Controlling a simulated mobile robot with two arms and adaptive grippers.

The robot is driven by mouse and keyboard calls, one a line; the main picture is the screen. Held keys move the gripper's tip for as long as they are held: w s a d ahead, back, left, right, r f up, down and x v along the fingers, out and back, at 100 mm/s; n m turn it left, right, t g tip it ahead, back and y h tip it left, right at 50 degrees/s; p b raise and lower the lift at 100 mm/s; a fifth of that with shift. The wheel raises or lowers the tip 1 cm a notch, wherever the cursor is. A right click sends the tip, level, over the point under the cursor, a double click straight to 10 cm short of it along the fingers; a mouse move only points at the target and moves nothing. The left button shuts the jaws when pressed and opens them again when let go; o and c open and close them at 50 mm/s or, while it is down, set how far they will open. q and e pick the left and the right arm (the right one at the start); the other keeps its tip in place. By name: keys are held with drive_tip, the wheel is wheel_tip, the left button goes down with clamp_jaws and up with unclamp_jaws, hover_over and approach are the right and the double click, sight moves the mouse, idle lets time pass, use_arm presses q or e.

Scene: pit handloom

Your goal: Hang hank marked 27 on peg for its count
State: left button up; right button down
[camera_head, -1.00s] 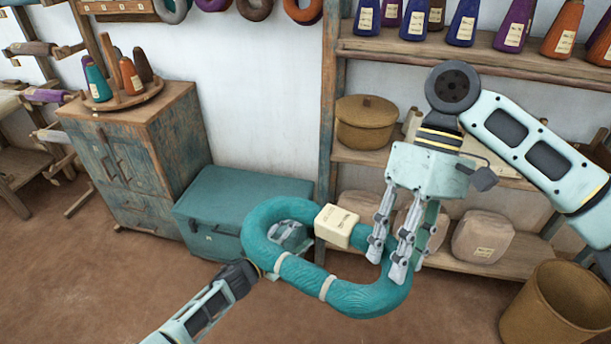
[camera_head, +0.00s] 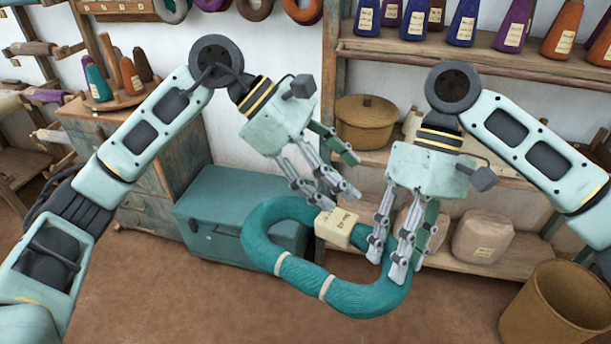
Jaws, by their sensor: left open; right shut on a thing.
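A thick teal hank (camera_head: 365,299) hangs in the air as a large loop with pale ties and a cream tag (camera_head: 339,228). The tag bears dark writing too small to read for certain. My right gripper (camera_head: 390,255) is shut on the hank's right side, from above. My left gripper (camera_head: 342,192) is open just above the tag and the hank's upper part; I cannot tell whether a fingertip touches them. A wooden rail (camera_head: 116,7) with small labels is at the top left. Several hanks, including an orange one (camera_head: 303,12), hang along the wall at the top; their pegs are mostly cut off.
A teal chest (camera_head: 212,205) stands behind the hank, with a worn cabinet (camera_head: 182,127) to its left. Shelves (camera_head: 480,62) at right hold cones, a lidded basket (camera_head: 365,122) and wrapped bundles (camera_head: 482,237). A tall bin (camera_head: 553,305) stands at lower right.

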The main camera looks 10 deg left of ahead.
sight(330, 215)
use_arm(q)
drive_tip(key=s+a+m+y, duration=0.1)
drive_tip(key=a+y, duration=0.1)
drive_tip(key=s+a+m+y, duration=0.1)
drive_tip(key=s+a, duration=0.1)
drive_tip(key=shift+r+t+y, duration=0.2)
drive_tip(key=shift+t+y, duration=0.2)
drive_tip(key=shift+y, duration=0.3)
drive_tip(key=x, duration=1.1)
drive_tip(key=shift+f, duration=0.45)
drive_tip(key=c, duration=1.3)
drive_tip(key=shift+c, duration=0.5)
use_arm(e)
drive_tip(key=c, duration=1)
unclamp_jaws()
drive_tip(key=shift+c, duration=0.2)
